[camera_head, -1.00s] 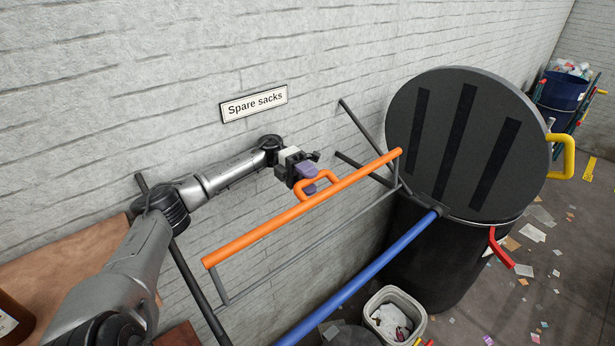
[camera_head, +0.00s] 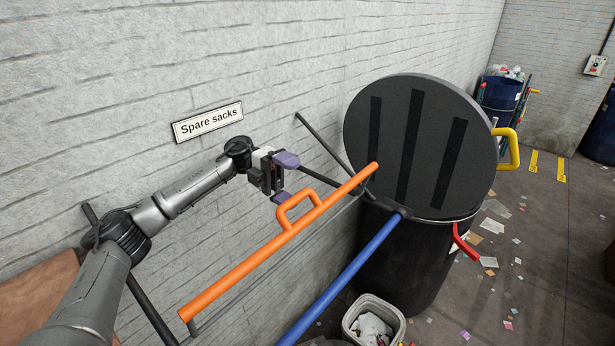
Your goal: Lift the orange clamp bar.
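The orange clamp bar (camera_head: 250,262) runs diagonally from lower left to the round black lid. A small orange loop handle (camera_head: 284,207) stands on its upper side. A thin grey rod lies close along its underside. My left gripper (camera_head: 284,178) has its two purple fingers spread wide apart, with nothing between them. It is above and just behind the loop handle, and the lower finger is close to the handle; I cannot tell if they touch. My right gripper is not in view.
A blue bar (camera_head: 345,275) runs parallel in front of the orange one. A white waste basket (camera_head: 374,322) stands below. The brick wall is close behind.

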